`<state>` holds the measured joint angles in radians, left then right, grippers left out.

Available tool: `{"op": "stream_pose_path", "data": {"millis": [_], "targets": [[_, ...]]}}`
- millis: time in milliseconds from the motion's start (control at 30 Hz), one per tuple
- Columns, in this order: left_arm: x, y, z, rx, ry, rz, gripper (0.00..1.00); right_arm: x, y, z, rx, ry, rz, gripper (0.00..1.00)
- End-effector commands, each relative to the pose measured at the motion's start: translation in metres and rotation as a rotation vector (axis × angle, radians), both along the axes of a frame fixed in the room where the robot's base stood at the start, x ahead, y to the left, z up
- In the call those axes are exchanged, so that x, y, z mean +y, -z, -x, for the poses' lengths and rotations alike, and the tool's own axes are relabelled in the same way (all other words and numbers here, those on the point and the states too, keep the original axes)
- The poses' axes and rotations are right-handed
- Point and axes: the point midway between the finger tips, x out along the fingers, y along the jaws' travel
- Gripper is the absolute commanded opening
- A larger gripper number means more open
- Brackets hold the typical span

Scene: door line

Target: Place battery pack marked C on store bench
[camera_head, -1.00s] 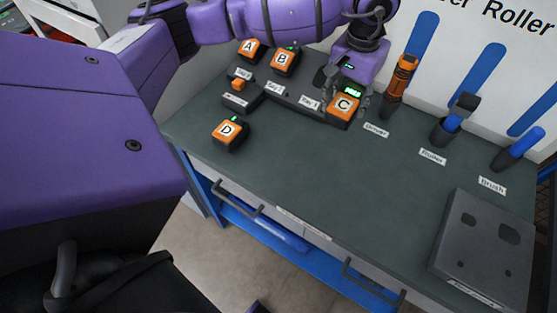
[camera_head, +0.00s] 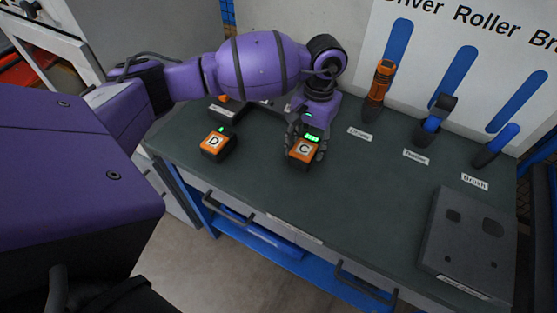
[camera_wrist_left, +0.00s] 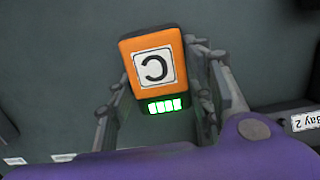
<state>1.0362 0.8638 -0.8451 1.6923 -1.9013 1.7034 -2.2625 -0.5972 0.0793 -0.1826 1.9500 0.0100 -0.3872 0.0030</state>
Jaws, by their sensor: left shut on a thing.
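Battery pack C (camera_head: 303,151) is orange and black with a white C label and a lit green indicator. My left gripper (camera_head: 304,140) is shut on it, over the dark green bench top (camera_head: 330,190). In the left wrist view pack C (camera_wrist_left: 154,68) sits between the two fingers of the left gripper (camera_wrist_left: 165,85). I cannot tell whether its base touches the bench. Battery pack D (camera_head: 215,143) stands on the bench to the left of pack C. My right gripper is not in view.
An orange driver (camera_head: 380,82), a roller (camera_head: 436,116) and a brush (camera_head: 498,143) stand along the back. A grey case (camera_head: 470,245) lies at the right. The front middle of the bench is clear. Drawer handles stick out below the front edge.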

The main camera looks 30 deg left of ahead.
Motion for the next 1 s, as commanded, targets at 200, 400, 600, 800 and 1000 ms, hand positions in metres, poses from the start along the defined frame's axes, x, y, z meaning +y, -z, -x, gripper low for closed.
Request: {"op": "stream_pose_path", "data": {"millis": [200,400,600,800,1000], "targets": [[-0.001,0.014,-0.002,-0.007,0.002,0.001,0.01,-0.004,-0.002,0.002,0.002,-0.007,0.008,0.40],[-0.001,0.015,-0.002,-0.005,0.002,0.000,0.01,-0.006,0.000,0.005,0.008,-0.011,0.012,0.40],[0.000,0.018,-0.001,-0.004,0.001,0.000,0.61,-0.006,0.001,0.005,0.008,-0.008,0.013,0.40],[-0.001,0.018,-0.002,-0.005,0.001,0.000,0.67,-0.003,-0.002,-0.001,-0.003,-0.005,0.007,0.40],[-0.001,0.014,-0.002,-0.007,0.001,0.000,0.67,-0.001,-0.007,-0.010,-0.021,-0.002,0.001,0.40]]}}
